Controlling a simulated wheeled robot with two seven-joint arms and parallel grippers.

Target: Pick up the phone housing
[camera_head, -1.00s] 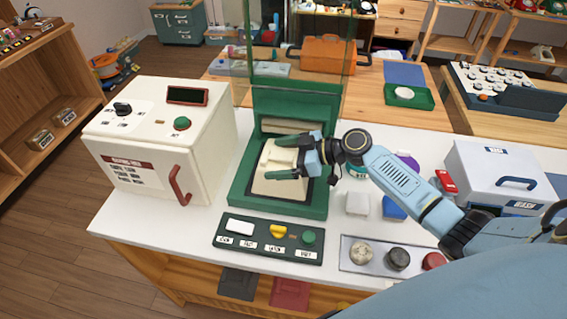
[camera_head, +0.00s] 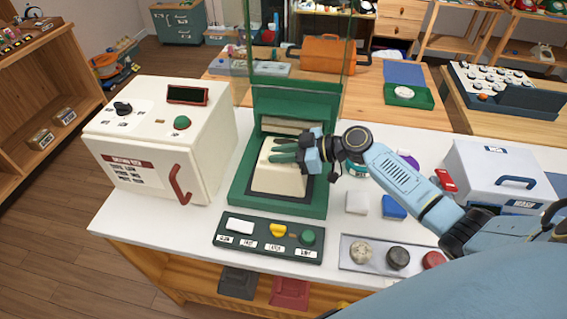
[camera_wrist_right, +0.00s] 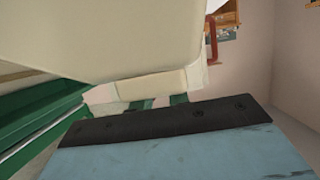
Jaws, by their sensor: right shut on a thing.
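The cream phone housing (camera_head: 277,180) is in the green press frame (camera_head: 235,198) on the white table, in the head view. My right gripper (camera_head: 285,151) reaches in from the right, with its green fingers at the top of the housing, shut on it. In the right wrist view the cream housing (camera_wrist_right: 150,40) fills the upper middle, close to the gripper, and parts of the green fingers (camera_wrist_right: 160,103) show beneath it. I cannot tell whether the housing is clear of the press base. My left gripper is not in view.
A white oven-like box (camera_head: 165,140) with a red handle stands left of the press. A control panel (camera_head: 268,238) is in front. White and blue blocks (camera_head: 394,207), a tray (camera_head: 345,262) of round pots and a grey case (camera_head: 500,175) are to the right.

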